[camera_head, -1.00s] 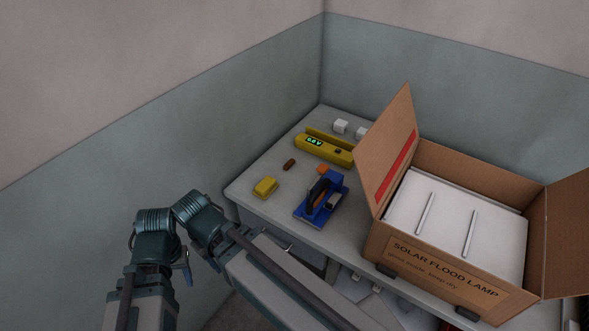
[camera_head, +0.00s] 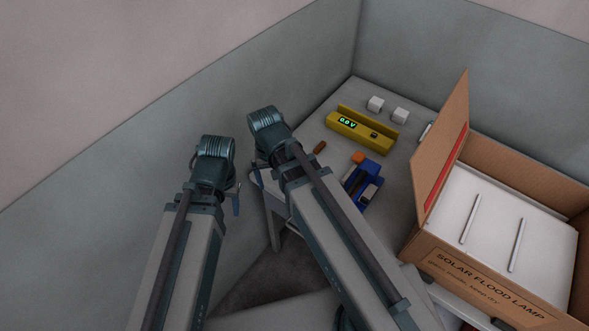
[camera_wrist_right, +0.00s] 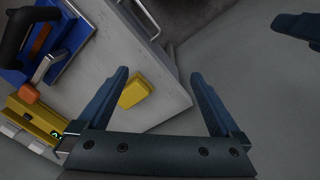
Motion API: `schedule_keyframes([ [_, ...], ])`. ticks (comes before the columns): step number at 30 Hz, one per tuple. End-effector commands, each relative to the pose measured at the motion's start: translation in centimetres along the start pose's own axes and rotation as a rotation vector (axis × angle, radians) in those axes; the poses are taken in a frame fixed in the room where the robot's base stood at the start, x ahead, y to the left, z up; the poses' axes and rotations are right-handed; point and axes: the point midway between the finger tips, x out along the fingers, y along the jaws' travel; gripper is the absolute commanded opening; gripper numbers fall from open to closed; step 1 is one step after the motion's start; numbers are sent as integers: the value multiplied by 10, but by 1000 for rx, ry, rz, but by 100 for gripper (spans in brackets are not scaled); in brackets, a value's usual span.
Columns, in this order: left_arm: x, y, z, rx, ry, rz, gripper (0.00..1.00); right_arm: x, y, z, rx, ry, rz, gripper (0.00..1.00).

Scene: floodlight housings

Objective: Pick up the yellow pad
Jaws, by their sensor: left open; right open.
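The yellow pad (camera_wrist_right: 134,91) lies near the edge of the grey table top in the right wrist view. In the head view it is hidden behind my right arm. My right gripper (camera_wrist_right: 160,75) is open and empty. Its fingers straddle the view of the pad, which appears closer to the left-hand finger; I cannot tell the height between them. In the head view my right gripper (camera_head: 260,175) is mostly hidden by its own arm at the table's near-left corner. My left gripper (camera_head: 214,182) is open, left of the table, partly hidden by its wrist.
A blue tool (camera_head: 363,184) and small brown piece (camera_head: 320,147) lie on the table (camera_head: 313,128). Behind are a yellow meter reading 0.0 V (camera_head: 361,130) and white blocks (camera_head: 375,104). An open cardboard box (camera_head: 480,268) stands right. Walls close off the left and back.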

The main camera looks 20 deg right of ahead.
Motion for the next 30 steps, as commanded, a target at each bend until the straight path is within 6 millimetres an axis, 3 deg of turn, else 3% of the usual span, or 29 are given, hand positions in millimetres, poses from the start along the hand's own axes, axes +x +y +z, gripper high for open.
schedule_keyframes([
  [1,-14,-1,1,0,0,0,51,-13,11,-26,141,-1,-13,100],
  [3,-21,-2,1,0,0,0,51,-19,26,-48,325,-2,-31,100],
  [9,-33,-3,2,0,0,0,51,-30,60,-88,695,-10,-64,100],
  [13,-34,-3,2,0,0,0,51,-30,68,-95,782,-12,-72,100],
  [20,-27,-3,1,0,0,0,51,-23,67,-95,790,-13,-72,100],
  [30,16,2,-1,0,0,0,51,20,64,-96,787,-13,-72,100],
])
